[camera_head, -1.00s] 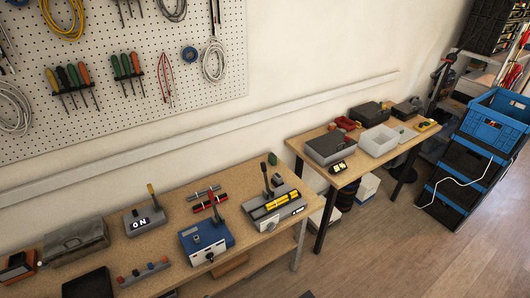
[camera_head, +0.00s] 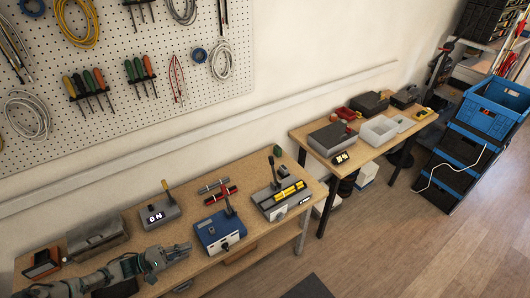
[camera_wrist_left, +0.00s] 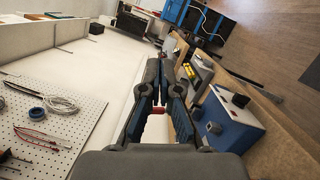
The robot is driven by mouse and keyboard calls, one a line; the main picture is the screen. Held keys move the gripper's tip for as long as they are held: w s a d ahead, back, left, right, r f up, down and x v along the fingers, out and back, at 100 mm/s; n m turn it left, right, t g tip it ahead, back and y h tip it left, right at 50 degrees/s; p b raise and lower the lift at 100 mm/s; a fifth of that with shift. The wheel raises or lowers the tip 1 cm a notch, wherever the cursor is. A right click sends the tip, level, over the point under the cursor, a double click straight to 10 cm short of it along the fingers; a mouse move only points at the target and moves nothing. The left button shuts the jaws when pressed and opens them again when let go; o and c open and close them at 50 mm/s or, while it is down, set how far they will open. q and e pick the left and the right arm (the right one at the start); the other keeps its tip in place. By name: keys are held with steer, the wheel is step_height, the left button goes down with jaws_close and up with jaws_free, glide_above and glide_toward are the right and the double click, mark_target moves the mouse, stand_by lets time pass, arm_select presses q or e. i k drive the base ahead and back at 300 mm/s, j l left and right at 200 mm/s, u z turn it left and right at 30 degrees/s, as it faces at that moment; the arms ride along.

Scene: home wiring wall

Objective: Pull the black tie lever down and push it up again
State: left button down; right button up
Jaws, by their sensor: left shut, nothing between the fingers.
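A grey box (camera_head: 268,206) with a yellow strip stands at the right end of the near bench. Its dark lever (camera_head: 274,171) stands up, leaning slightly back. Left of it a blue box (camera_head: 211,242) carries another dark upright lever (camera_head: 228,206). I cannot tell for sure which one is the black tie lever. My left gripper (camera_head: 188,248) is shut and empty, over the bench just left of the blue box. In the left wrist view the gripper (camera_wrist_left: 161,62) points past the blue box (camera_wrist_left: 232,122), which lies to its right. My right gripper is out of view.
A grey switch box (camera_head: 160,214) reading ON, with a yellow lever, stands behind my gripper. Red and dark rods (camera_head: 220,195) lie behind the blue box. A pegboard (camera_head: 130,60) hangs on the wall. A second bench (camera_head: 366,152) stands further right.

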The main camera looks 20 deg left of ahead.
mark_target(271, 158)
steer(key=i, duration=1.75)
